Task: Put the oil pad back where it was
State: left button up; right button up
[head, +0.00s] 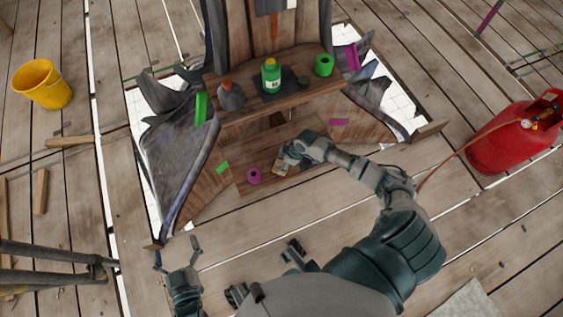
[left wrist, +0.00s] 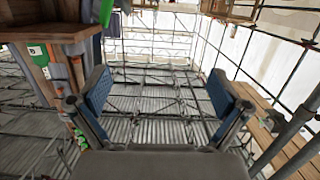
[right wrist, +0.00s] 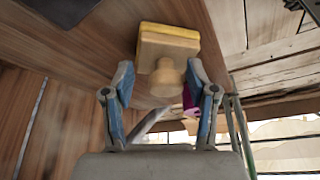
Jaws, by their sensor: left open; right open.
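The oil pad (right wrist: 168,45) is a small wooden block with a yellow layer and a round knob. It also shows in the head view (head: 280,169), on the lower wooden shelf (head: 240,187). My right gripper (right wrist: 160,82) is open, with its fingers on either side of the knob and a visible gap to them. In the head view my right gripper (head: 290,154) is right beside the pad and partly hides it. My left gripper (head: 176,256) is open and empty, low at the left, away from the pad.
A green bottle (head: 271,77), a grey cone-like piece (head: 230,97) and a green ring (head: 324,66) stand on the upper ledge. A magenta ring (head: 253,176) is left of the pad.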

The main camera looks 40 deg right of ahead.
aim_at(281, 162)
jog(key=shift+r, duration=0.2)
jog(key=p+v, duration=0.1)
jog(key=v, duration=0.2)
jog(key=p+v, duration=0.1)
jog(key=v, duration=0.2)
jog(key=shift+w+a, duration=0.1)
jog(key=shift+a, duration=0.15)
jog(key=p+v, duration=0.2)
jog(key=v, duration=0.4)
jog(key=s+a+f+m+t+y, duration=0.1)
jog(key=s+a, duration=0.4)
jog(key=a, duration=0.3)
jog(key=s+a+f, duration=0.1)
jog(key=s+a, duration=0.4)
jog(key=a, duration=0.3)
pick_arm(q)
jog(key=s+a+f+g+y, duration=0.2)
jog(key=s+a+f+g, duration=0.2)
jog(key=s+f+g, duration=0.4)
jog(key=shift+s, duration=0.45)
pick_arm(e)
jog(key=s+r+m+t+h, duration=0.3)
jog(key=s+r+m, duration=0.3)
jog(key=s, duration=0.1)
jog(key=shift+d+r, duration=0.25)
jog(key=shift+d, duration=0.2)
pick_arm(q)
jog(key=shift+f, duration=0.1)
